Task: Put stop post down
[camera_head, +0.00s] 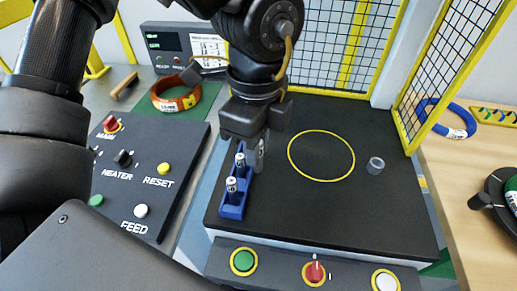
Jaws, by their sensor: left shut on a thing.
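My left gripper (257,138) points down over the blue rack (233,209) and is shut on a grey stop post (261,154). The held post shows just beside the rack's right side; its lower end is close to the rack, and I cannot tell if it touches anything. Two silver-topped posts (231,186) stand upright in the rack. A short grey cylinder (375,165), which looks like another stop post, stands on the black plate (310,212) just right of the yellow ring mark (321,178). My right gripper is not in view.
A control panel (135,185) with buttons lies left of the plate. Front buttons, including a red knob (314,271), line the near edge. Yellow-framed mesh (345,40) bounds the back and right. An orange coil (175,104) lies at the back left. The plate's middle is clear.

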